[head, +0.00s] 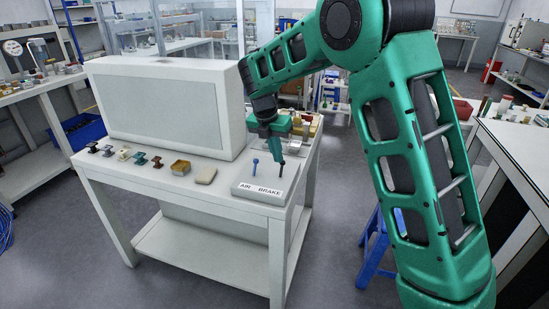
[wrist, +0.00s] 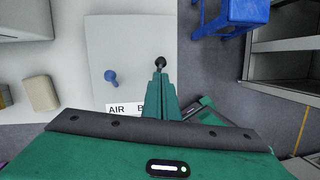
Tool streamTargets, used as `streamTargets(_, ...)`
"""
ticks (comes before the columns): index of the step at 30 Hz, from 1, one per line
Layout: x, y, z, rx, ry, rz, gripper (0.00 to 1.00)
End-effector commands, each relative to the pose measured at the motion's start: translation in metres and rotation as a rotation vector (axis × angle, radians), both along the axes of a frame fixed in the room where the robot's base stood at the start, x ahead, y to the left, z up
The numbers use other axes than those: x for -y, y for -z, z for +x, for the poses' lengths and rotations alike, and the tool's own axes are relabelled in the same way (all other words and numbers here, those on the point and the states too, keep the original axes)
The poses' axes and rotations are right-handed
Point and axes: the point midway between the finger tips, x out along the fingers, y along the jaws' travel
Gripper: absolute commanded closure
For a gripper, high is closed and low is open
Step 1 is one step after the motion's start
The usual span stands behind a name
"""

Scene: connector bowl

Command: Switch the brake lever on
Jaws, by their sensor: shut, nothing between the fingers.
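The grey control box (head: 246,188), labelled "AIR BRAKE", sits at the front right corner of the white table. It carries a blue lever (head: 255,166) on the left and a dark brake lever (head: 281,170) on the right. In the wrist view the blue lever (wrist: 111,77) stands left of my fingers, and the black ball end of the brake lever (wrist: 160,62) shows just beyond my fingertips. My gripper (head: 280,160) is shut and empty, pointing down right at the brake lever. I cannot tell whether it touches the lever. The fingers hide part of the lever and label.
A large white cabinet (head: 165,105) stands on the table behind the box. Several small connectors, an ochre bowl (head: 180,167) and a beige block (head: 206,175) lie left of the box. A blue stool (head: 375,245) stands on the floor to the right.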

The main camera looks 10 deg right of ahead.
Motion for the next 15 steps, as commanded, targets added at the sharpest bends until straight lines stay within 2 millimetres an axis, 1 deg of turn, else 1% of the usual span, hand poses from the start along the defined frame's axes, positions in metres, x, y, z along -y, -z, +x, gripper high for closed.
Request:
streamTargets(4,-0.0001,-0.0055,0.0004,0.001,0.0,0.0,1.0)
streamTargets(15,-0.0007,-0.0072,-0.0001,0.002,0.001,0.0,1.0)
